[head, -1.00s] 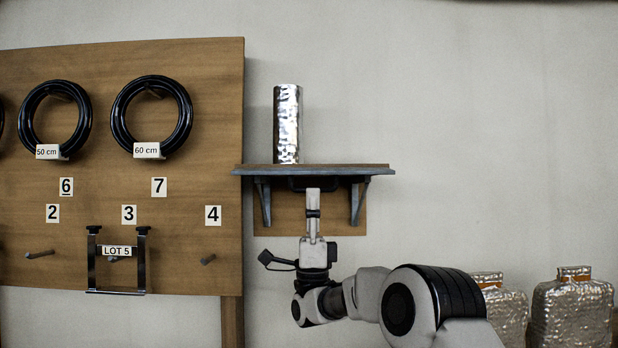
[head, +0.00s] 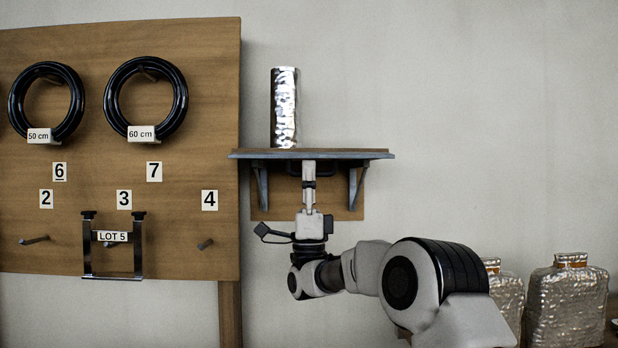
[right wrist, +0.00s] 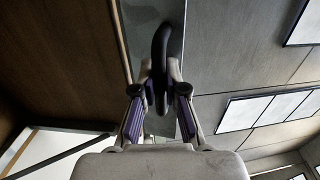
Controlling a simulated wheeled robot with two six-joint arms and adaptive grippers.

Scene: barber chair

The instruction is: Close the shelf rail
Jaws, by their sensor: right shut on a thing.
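The wooden shelf (head: 340,154) is fixed to the wall at the centre, on grey brackets. No rail stands out clearly along its front edge in the head view. My right gripper (head: 309,166) points up under the shelf, its tips close to the shelf's underside. In the right wrist view, my right gripper (right wrist: 160,78) is shut on a dark rounded bar (right wrist: 160,45). I cannot tell from its shape whether this bar is the shelf rail. My left gripper is not in view.
A shiny silver cylinder (head: 284,108) stands upright on the shelf's left part. A wooden board (head: 200,90) with black hoops, pegs and a LOT 5 holder (head: 112,276) hangs close left. Silver containers (head: 566,303) stand low at right. The wall right of the shelf is bare.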

